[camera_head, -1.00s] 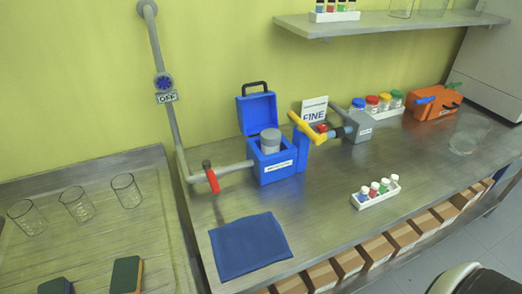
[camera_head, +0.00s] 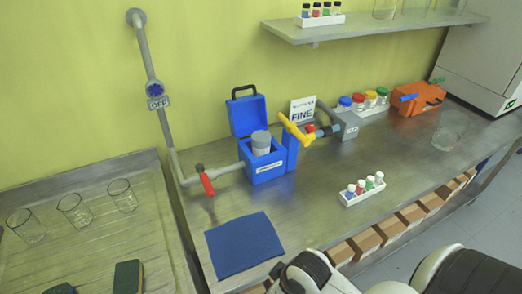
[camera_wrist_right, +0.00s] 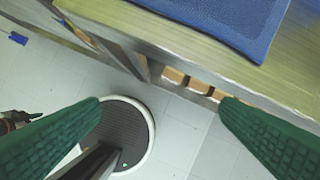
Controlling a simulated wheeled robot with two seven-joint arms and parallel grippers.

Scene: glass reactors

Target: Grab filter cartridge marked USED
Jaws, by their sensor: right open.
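A grey cylindrical cartridge (camera_head: 260,141) stands upright in the blue filter housing (camera_head: 268,172), whose lid (camera_head: 246,115) is open. Its top sticks out above the housing; its lower part is hidden, and I cannot read any USED mark on it. My right gripper (camera_wrist_right: 160,108) is open and empty in the right wrist view, its green fingers wide apart over the floor beside the bench edge. In the head view my right arm enters at the bottom, well in front of the housing. My left gripper is not in view.
A blue cloth (camera_head: 243,246) lies on the bench in front of the housing; it also shows in the right wrist view (camera_wrist_right: 235,22). A red-handled valve (camera_head: 206,182) is left of the housing, a yellow handle (camera_head: 294,130) right. A vial rack (camera_head: 362,192) stands further right.

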